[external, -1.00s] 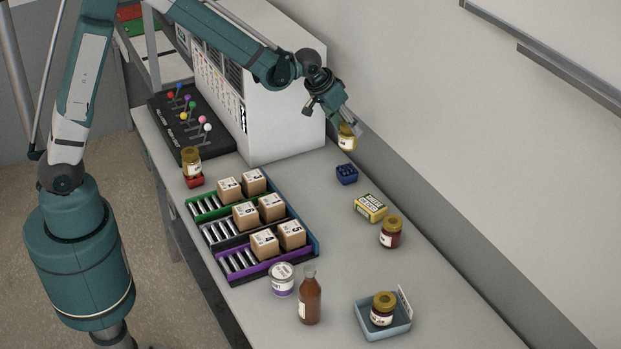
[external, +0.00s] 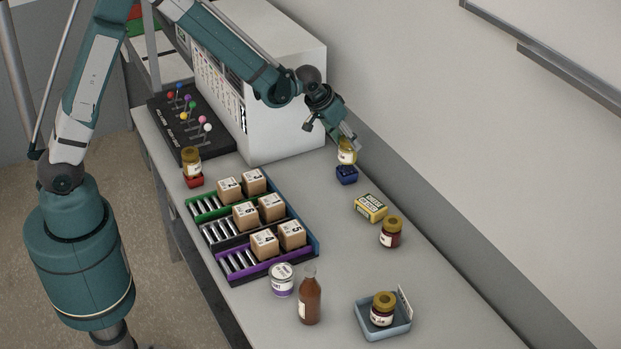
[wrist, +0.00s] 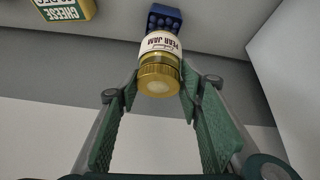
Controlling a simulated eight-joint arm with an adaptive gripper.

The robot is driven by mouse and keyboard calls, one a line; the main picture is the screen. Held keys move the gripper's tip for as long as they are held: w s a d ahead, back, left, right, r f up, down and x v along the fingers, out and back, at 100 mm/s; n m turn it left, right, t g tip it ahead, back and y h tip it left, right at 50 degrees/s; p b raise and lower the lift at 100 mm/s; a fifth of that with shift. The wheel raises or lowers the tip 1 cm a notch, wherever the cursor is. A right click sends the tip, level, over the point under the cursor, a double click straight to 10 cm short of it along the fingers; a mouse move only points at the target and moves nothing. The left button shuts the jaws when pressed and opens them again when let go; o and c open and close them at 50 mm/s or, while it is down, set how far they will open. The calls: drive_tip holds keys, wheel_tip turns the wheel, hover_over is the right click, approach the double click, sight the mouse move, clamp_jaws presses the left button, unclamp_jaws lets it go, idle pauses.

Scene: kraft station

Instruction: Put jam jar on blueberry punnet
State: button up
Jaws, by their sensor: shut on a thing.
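My gripper (external: 350,143) is shut on a jar of pear jam (external: 346,154) with a gold lid and a white label. In the wrist view the jar (wrist: 160,62) sits between the two green fingers, its lid toward the camera and its label reading PEAR JAM. The dark blue blueberry punnet (external: 346,177) stands on the table right below the jar. It also shows beyond the jar's base in the wrist view (wrist: 164,18). The jar is roughly upright over the punnet; I cannot tell whether they touch.
A yellow-green cheese box (external: 371,208) and a dark red jam jar (external: 391,233) stand nearer the front. Another jar (external: 383,306) is in a blue-grey tray (external: 372,333). A yellowish jar (external: 191,161) sits on a red punnet (external: 194,181). The white cabinet (external: 285,120) is close left of my gripper.

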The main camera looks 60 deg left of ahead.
drive_tip(key=shift+f, duration=1.45)
drive_tip(key=shift+f, duration=0.1)
drive_tip(key=o, duration=1.3)
drive_tip(key=shift+r, duration=0.2)
drive_tip(key=shift+v, duration=5.95)
drive_tip(key=shift+s, duration=0.1)
